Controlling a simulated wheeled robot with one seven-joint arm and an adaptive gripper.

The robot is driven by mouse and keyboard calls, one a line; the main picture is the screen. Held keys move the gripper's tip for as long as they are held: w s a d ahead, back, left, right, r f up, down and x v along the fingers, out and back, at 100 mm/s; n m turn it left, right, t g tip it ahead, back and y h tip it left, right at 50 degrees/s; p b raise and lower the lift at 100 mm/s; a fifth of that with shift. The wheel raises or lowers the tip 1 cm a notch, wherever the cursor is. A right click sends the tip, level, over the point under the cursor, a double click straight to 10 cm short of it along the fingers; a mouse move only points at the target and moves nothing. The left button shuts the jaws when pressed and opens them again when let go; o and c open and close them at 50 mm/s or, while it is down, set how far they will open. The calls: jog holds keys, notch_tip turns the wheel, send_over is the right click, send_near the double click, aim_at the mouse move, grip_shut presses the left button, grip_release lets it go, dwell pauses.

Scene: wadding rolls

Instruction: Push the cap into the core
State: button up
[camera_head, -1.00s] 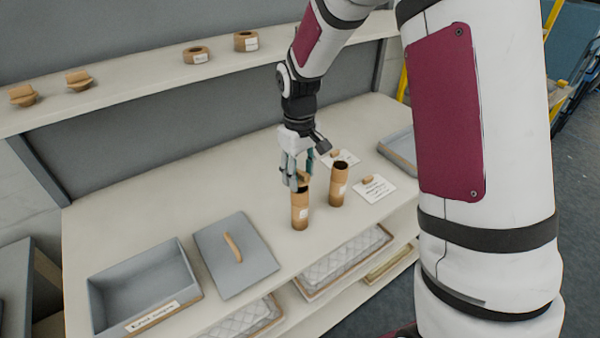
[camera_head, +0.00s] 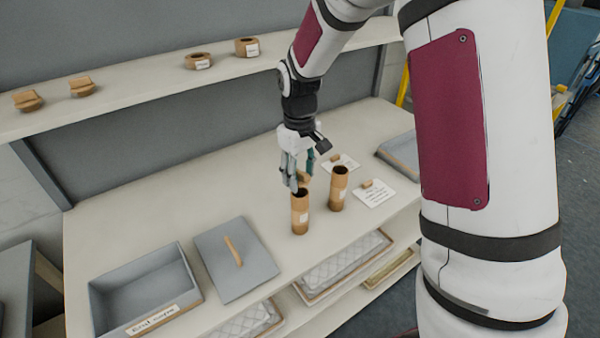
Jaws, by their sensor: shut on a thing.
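My gripper (camera_head: 298,184) points down at the top of the left core. It is shut on a small tan cap (camera_head: 304,177), partly hidden by the fingers. The cap shows at or just behind the core's rim; I cannot tell whether it touches it.
A grey box (camera_head: 185,262) labelled "End caps" and a grey lid (camera_head: 212,248) with a tan handle lie at left. White cards (camera_head: 376,195) with small tan pieces lie at right. Caps (camera_head: 82,87) and rings (camera_head: 199,61) sit on the upper shelf (camera_head: 140,78). A grey tray (camera_head: 393,158) is at right.

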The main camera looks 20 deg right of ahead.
aim_at(299, 172)
dwell(0.5)
jog(key=o, duration=0.5)
jog(key=shift+a+r+p, duration=0.1)
jog(key=shift+r+p, duration=0.85)
jog(key=shift+r, duration=4.5)
jog(key=s+r+m+t+b, duration=0.2)
jog(key=s+r+t, duration=0.1)
jog(key=s+r, duration=0.65)
jog(key=s+m+t+b, duration=0.1)
jog(key=s, duration=0.3)
jog(key=s+f+b, duration=0.1)
jog(key=s, duration=0.3)
jog(key=s+f+m+t, duration=0.1)
jog(key=s, duration=0.3)
jog(key=shift+s+f+m+t+b, duration=0.1)
jog(key=shift+s+m+t+b, duration=0.2)
jog(key=shift+b, duration=0.1)
